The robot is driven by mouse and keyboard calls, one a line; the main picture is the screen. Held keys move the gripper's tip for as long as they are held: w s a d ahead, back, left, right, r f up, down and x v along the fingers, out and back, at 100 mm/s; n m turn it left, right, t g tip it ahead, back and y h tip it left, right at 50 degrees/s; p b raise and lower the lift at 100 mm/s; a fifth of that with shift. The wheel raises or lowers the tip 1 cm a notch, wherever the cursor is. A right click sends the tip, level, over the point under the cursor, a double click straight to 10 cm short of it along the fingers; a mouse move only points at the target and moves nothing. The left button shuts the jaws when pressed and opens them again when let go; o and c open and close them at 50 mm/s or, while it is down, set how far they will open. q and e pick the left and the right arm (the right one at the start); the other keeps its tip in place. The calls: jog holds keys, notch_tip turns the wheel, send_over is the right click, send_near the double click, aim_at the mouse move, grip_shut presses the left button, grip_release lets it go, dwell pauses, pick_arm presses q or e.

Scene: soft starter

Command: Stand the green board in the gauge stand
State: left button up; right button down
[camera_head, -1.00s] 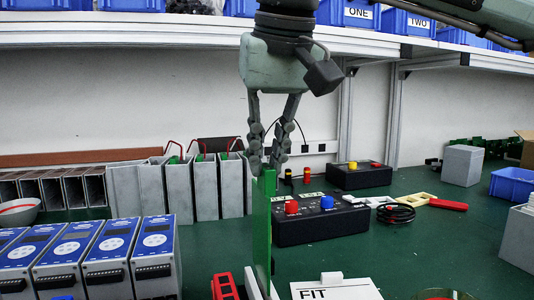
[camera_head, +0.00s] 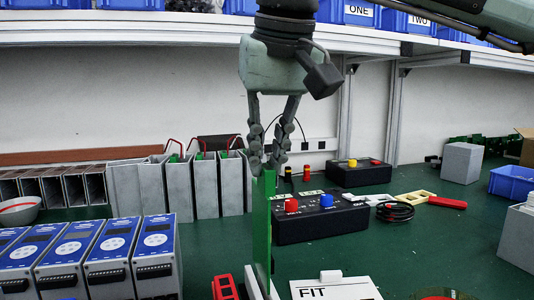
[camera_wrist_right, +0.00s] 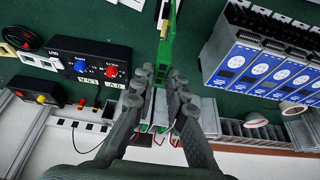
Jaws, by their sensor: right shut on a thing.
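The thin green board (camera_head: 262,232) stands upright, seen almost edge-on, in the head view. My right gripper (camera_head: 266,163) points down and is shut on its top edge. The board also shows in the wrist view (camera_wrist_right: 168,42), running out from between the fingertips (camera_wrist_right: 160,82). A pale, narrow piece (camera_head: 252,282), perhaps the gauge stand, shows at the board's lower end at the bottom of the head view. The board's bottom edge is out of clear sight, so I cannot tell whether it sits in a slot. My left gripper is not in view.
A red piece (camera_head: 224,287) lies just left of the board's lower end. Blue-faced modules (camera_head: 155,252) stand to the left, a black box with knobs (camera_head: 318,218) behind right, and a white FIT card (camera_head: 335,289) at front right. Grey cases (camera_head: 205,188) stand behind.

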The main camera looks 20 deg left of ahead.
aim_at(267, 189)
jog(key=shift+f+b, duration=1.2)
jog(key=shift+f, duration=1.3)
jog(key=c, duration=1.5)
grip_release()
jog(key=shift+o, duration=0.2)
jog(key=v, duration=1.2)
jog(key=shift+s+f, duration=0.1)
jog(key=shift+s, duration=0.05)
